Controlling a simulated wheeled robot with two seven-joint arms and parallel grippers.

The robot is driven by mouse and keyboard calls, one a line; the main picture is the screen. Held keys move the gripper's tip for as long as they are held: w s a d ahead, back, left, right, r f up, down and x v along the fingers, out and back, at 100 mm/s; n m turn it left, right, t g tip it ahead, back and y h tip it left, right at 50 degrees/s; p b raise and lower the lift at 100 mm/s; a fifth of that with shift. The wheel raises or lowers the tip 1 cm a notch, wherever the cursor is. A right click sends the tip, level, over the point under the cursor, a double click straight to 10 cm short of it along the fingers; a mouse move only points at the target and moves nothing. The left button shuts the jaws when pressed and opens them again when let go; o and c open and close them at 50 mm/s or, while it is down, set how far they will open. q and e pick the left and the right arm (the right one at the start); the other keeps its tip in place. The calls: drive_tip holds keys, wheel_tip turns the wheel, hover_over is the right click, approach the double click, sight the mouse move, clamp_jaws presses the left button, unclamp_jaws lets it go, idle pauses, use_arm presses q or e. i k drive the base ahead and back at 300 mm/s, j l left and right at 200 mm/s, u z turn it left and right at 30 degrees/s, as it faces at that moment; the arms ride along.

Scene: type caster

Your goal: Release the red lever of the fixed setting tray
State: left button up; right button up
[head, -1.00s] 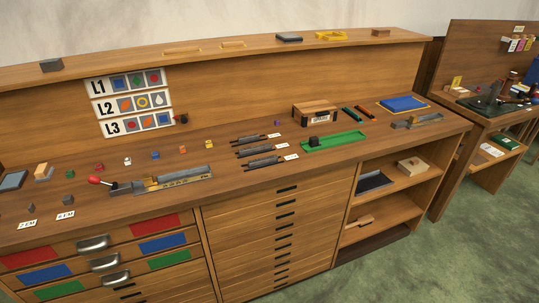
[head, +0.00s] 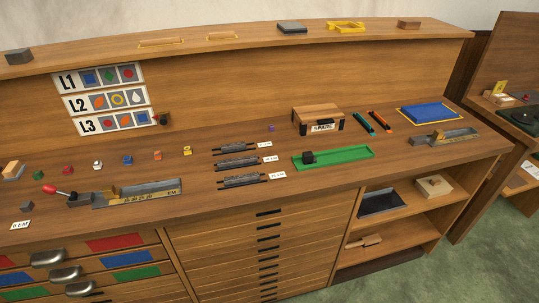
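The fixed setting tray (head: 140,193) is a grey and brass composing stick on the bench at the left. Its lever (head: 57,190) ends in a red knob and sticks out from the tray's left end. Whether the lever is clamped cannot be told at this size. A second, similar tray (head: 443,138) lies at the right end of the bench, with no red lever visible on it. Neither of my grippers is in view.
Small coloured blocks (head: 127,160) stand in a row behind the tray. Dark type strips (head: 240,164) with labels lie at mid-bench, beside a green tray (head: 335,158). A wooden box (head: 318,118) stands behind. Drawer handles (head: 62,273) jut out at lower left.

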sight(48, 189)
drive_tip(key=j+u, duration=0.15)
drive_tip(key=u, duration=1.35)
